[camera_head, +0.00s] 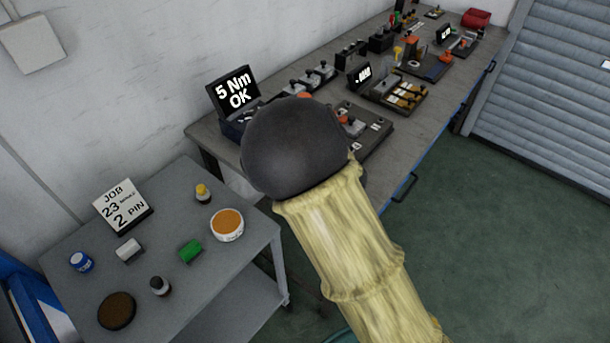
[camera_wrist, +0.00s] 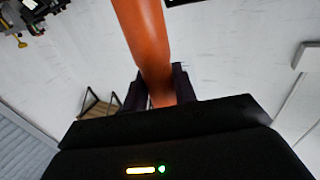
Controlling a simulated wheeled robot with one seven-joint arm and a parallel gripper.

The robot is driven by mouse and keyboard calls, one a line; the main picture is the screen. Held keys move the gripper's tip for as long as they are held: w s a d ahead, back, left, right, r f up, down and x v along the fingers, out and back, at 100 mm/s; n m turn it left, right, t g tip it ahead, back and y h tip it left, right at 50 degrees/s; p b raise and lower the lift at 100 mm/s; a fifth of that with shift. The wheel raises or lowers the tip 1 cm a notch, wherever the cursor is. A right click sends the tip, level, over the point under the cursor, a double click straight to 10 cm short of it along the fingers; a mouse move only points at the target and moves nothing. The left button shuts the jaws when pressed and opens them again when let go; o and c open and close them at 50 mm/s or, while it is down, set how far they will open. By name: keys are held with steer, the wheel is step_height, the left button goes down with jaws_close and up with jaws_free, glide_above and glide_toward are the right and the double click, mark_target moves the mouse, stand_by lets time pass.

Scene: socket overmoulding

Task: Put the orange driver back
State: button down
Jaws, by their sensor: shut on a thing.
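In the wrist view, the orange driver (camera_wrist: 142,35) is a long smooth orange body. My gripper (camera_wrist: 158,88) is shut on it, with a dark finger on either side, and the driver runs up out of the top of the picture. In the head view my arm covers the gripper and most of the driver. A small orange patch shows just above the arm's dark joint, but I cannot tell whether it is the driver. A dark stand with a display (camera_head: 235,91) reading "5 Nm OK" is on the workbench's near left end, partly behind my arm.
The long grey workbench (camera_head: 410,165) carries fixtures, toggle clamps and small displays, with a red case (camera_head: 476,18) at its far end. A lower grey side table (camera_head: 225,270) holds a job card (camera_head: 121,204), bottles and tubs. Green floor lies clear right of the bench.

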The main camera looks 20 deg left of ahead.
steer(key=shift+f, duration=2.9)
steer(key=shift+f, duration=2)
steer(key=shift+f, duration=0.15)
steer(key=c, duration=1.1)
jaws_free()
steer(key=shift+v, duration=6.05)
